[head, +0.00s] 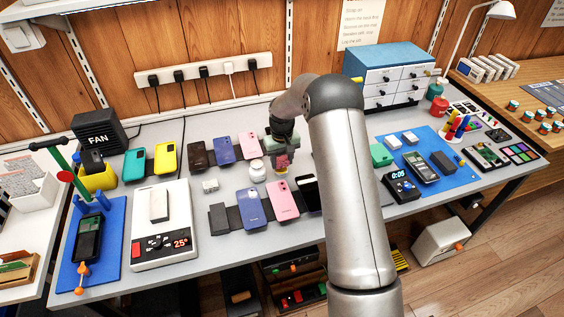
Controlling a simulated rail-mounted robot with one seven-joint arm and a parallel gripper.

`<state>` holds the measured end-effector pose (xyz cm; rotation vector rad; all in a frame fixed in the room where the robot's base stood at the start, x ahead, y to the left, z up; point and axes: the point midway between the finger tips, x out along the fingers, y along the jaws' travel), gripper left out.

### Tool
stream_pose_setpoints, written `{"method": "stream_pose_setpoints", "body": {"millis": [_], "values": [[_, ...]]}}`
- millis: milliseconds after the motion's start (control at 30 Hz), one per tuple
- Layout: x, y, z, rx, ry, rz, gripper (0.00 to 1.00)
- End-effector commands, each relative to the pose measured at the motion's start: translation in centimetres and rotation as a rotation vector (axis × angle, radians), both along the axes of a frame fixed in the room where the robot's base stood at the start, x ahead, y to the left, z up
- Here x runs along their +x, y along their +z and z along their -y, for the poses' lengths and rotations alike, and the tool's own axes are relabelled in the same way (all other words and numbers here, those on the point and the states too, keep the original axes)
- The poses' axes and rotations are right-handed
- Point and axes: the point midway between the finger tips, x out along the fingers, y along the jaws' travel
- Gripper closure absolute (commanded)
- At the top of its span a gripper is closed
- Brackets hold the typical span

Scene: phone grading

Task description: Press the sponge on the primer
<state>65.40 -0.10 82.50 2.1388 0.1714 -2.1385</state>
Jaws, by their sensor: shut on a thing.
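My gripper (282,152) points down over the middle of the grey table, behind my arm. It is shut on a small pink block with a paler lower part, which looks like the sponge (281,161). The sponge is small in view, and its contact with anything below is hard to tell. A small white round jar (257,171), likely the primer, stands on the table just left of the sponge. The sponge appears apart from the jar, to its right.
Pink phone (283,201) and blue-violet phone (253,208) lie in front of the jar. More phones lie behind it. A white heating plate (165,251) stands at left. A blue mat (450,184) with devices lies at right. A drawer cabinet (390,57) stands behind.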

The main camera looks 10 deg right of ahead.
Motion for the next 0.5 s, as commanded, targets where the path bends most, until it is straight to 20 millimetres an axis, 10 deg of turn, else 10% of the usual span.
{"method": "stream_pose_setpoints", "body": {"millis": [500], "values": [[0.0,4.5,0.0,-0.001,0.000,0.001,0.74]]}}
